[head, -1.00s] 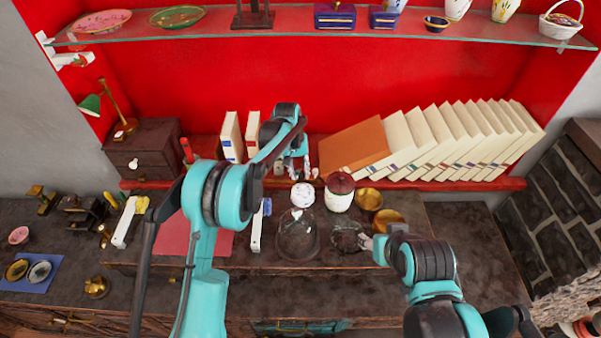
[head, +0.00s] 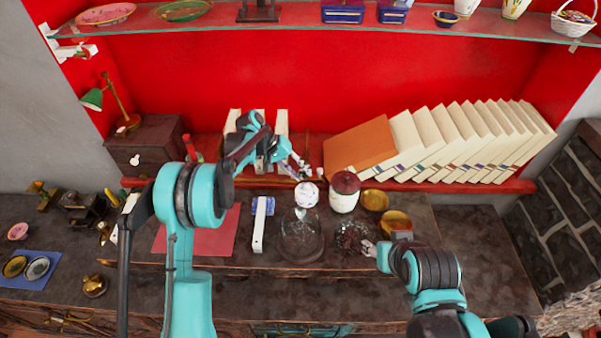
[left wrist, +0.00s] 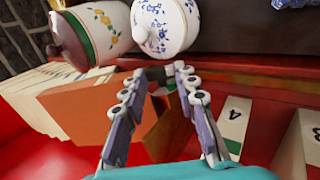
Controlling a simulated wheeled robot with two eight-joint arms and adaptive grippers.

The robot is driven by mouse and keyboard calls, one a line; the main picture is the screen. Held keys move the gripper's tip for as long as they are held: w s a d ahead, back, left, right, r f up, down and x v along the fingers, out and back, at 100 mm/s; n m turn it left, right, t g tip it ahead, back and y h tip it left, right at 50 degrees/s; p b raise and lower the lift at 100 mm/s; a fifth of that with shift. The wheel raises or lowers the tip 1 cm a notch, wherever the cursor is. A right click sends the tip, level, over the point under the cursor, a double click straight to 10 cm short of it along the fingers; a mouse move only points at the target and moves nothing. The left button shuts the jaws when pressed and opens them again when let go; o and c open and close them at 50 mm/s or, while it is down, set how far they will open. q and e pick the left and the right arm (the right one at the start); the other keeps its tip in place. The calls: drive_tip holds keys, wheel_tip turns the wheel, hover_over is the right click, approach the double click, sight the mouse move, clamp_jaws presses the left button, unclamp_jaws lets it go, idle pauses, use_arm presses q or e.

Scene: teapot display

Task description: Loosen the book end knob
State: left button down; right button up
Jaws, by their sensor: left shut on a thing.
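My left gripper (head: 300,172) is at the front of the red shelf, between the upright books and the leaning books. In the left wrist view its two fingers (left wrist: 156,76) come together on a small dark piece, which looks like the book end knob (left wrist: 156,73). The fingers hide most of it. A brown panel (left wrist: 160,135) shows between the fingers, likely part of the book end. In the head view the knob is too small to make out. My right gripper (head: 376,251) is low at the right, beside a dark dish of small pieces (head: 352,238); its jaws are unclear.
A blue-and-white pot (head: 306,195) and a red-lidded jar (head: 344,192) stand just in front of my left gripper. A glass dome (head: 301,238) stands nearer. Leaning books (head: 455,145) fill the shelf's right. A glass shelf (head: 300,22) runs overhead.

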use_arm(q)
drive_tip(key=c, duration=1.2)
unclamp_jaws()
drive_tip(key=shift+o, duration=0.2)
drive_tip(key=v, duration=1.2)
